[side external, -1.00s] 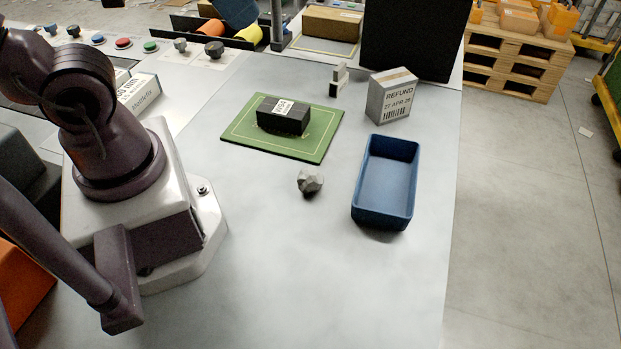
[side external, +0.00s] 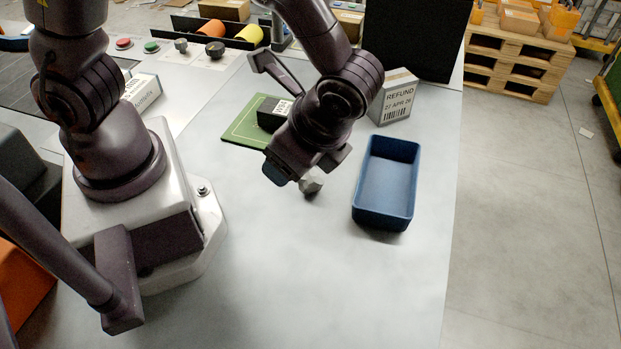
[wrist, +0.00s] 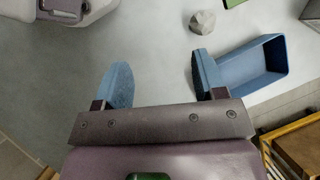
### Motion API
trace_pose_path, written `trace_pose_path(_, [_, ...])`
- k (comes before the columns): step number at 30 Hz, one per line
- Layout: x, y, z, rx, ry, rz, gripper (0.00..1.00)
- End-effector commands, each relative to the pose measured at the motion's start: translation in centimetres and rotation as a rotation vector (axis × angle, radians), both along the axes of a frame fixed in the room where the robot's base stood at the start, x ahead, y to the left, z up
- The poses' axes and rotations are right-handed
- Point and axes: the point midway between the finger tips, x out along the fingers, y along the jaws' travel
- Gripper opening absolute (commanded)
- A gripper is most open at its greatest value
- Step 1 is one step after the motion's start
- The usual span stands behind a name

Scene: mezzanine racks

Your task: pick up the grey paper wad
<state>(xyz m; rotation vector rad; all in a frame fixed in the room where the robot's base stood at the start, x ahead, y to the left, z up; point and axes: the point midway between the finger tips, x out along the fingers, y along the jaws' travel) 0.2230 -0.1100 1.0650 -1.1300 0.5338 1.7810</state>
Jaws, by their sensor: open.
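The grey paper wad (side external: 312,185) lies on the grey table, partly hidden behind my gripper in the side view. In the wrist view the wad (wrist: 202,22) is at the top, beyond the fingertips and apart from them. My gripper (side external: 308,172) is above the table by the wad. In the wrist view my gripper (wrist: 160,75) has its two blue fingers wide apart, with only bare table between them.
A blue bin (side external: 386,182) stands right of the wad, and in the wrist view the right finger overlaps it. A refund box (side external: 397,97) stands behind it. A green mat (side external: 245,128) with a black box (side external: 272,115) lies behind left. The front table is clear.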

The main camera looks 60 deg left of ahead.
Motion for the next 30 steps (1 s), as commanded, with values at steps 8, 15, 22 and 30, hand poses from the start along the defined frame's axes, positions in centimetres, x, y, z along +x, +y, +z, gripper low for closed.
trace_pose_path(8, [-0.7,-2.3,-8.4,0.362,0.298,-0.549,0.64])
trace_pose_path(15, [0.7,-3.2,-12.7,0.618,0.474,-0.912,0.64])
trace_pose_path(22, [3.2,-3.3,-11.7,0.712,0.534,-1.043,0.64])
trace_pose_path(30, [4.6,1.0,-13.5,0.71,0.538,-1.041,0.64])
